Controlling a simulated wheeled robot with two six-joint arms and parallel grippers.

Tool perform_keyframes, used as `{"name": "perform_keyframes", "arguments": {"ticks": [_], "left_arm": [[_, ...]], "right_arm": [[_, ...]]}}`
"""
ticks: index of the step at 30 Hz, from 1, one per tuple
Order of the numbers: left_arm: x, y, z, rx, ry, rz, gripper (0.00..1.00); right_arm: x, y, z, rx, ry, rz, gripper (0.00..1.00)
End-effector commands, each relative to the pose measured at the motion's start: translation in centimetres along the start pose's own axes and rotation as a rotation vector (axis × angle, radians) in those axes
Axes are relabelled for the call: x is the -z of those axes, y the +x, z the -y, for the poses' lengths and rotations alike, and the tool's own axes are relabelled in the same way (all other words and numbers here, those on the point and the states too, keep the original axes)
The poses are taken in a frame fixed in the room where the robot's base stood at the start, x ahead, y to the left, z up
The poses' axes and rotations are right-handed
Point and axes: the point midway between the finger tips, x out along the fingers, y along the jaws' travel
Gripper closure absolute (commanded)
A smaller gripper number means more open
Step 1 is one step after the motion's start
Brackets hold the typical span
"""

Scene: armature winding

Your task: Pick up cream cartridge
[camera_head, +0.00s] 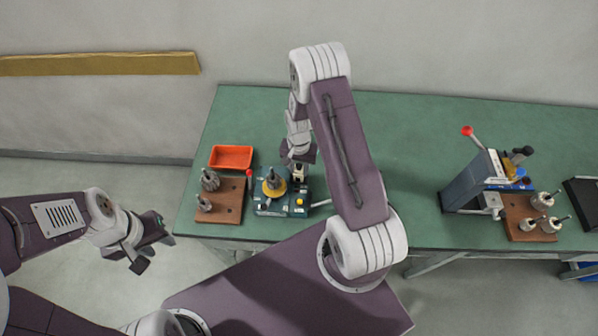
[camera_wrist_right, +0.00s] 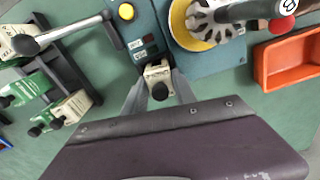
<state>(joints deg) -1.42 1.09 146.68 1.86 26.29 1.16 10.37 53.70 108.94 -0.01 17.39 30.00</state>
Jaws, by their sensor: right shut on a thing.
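The cream cartridge (camera_wrist_right: 157,74), a small cream block with a black knob, sits between the fingers of my right gripper (camera_wrist_right: 160,92) in the right wrist view. My right gripper is shut on it, beside the teal winding machine (camera_wrist_right: 142,40). In the head view my right gripper (camera_head: 299,178) is at the right side of that machine (camera_head: 268,208), and the cartridge shows small there. I cannot tell whether the cartridge touches the machine. My left gripper (camera_head: 152,252) is open and empty, off the table's front left corner.
A black rack (camera_wrist_right: 66,75) with green and cream cartridges stands at left in the wrist view. An orange tray (camera_head: 231,157) and a brown board (camera_head: 228,207) with armatures lie left of the machine. A grey press (camera_head: 468,185) stands at right. The table's middle right is clear.

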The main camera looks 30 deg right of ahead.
Motion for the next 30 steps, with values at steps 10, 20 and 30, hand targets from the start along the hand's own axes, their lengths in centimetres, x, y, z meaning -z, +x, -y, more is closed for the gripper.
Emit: {"name": "perform_keyframes", "arguments": {"ticks": [10,20,30], "left_arm": [[-0.1,1.2,0.0,0.000,0.000,0.000,0.64],[-0.3,2.5,0.1,0.000,0.000,0.000,0.64],[-0.3,2.7,0.1,0.000,0.000,0.000,0.64]], "right_arm": [[0.2,-4.2,0.1,0.005,0.003,-0.008,1.00],[-3.1,-8.8,-7.5,0.002,0.007,-0.005,1.00],[-4.7,-11.0,-10.7,0.000,0.002,-0.001,1.00]]}}
